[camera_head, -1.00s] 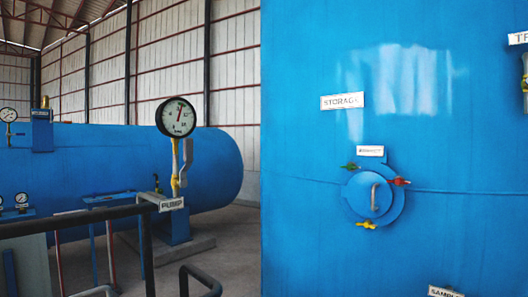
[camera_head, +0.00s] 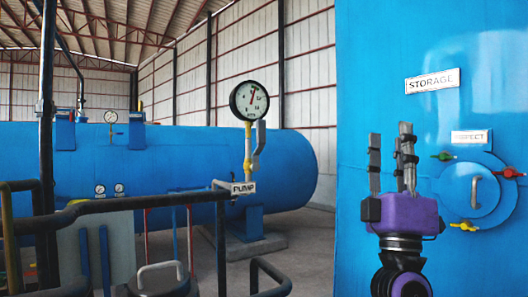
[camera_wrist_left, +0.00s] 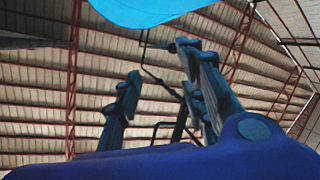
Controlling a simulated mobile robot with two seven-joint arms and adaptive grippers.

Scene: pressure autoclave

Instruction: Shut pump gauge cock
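The pump gauge (camera_head: 249,100) is a round white dial with a black rim and a red needle, left of centre in the head view. Below it a yellow stem (camera_head: 248,149) runs down, with a grey cock lever (camera_head: 260,135) beside it, roughly upright along the stem. A white PUMP label (camera_head: 243,188) sits at the foot. My left gripper (camera_head: 391,135), purple with dark fingers, points up to the right of the gauge, apart from it, open and empty. The left wrist view also shows its parted fingers (camera_wrist_left: 160,63) against the roof. My right gripper is not in view.
The blue storage tank (camera_head: 385,90) with a round hatch (camera_head: 472,190) stands behind my left gripper at right. Black railings (camera_head: 130,202) cross the lower left. A long blue horizontal vessel (camera_head: 180,150) lies behind. Open space separates gauge and gripper.

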